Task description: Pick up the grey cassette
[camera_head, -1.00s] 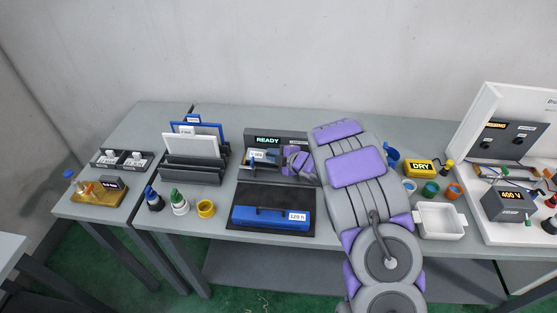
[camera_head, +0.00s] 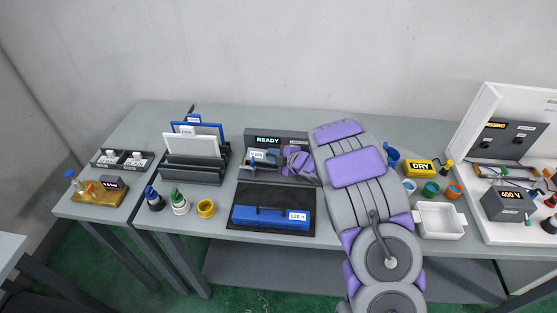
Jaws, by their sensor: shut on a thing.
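The grey cassette (camera_head: 250,163) is a small dark grey block with a white label, at the front of the grey READY machine (camera_head: 284,138) in the middle of the table. My gripper (camera_head: 267,160) reaches in from the right at the machine's opening and is shut on the cassette. The fingers and part of the cassette are small and partly hidden. I cannot tell whether the cassette is clear of the machine. My grey and purple arm covers the machine's right side.
A blue cassette (camera_head: 258,219) lies on a dark mat (camera_head: 243,192) in front of the machine. A white tray (camera_head: 426,231) and yellow DRY box (camera_head: 421,169) stand right of my arm.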

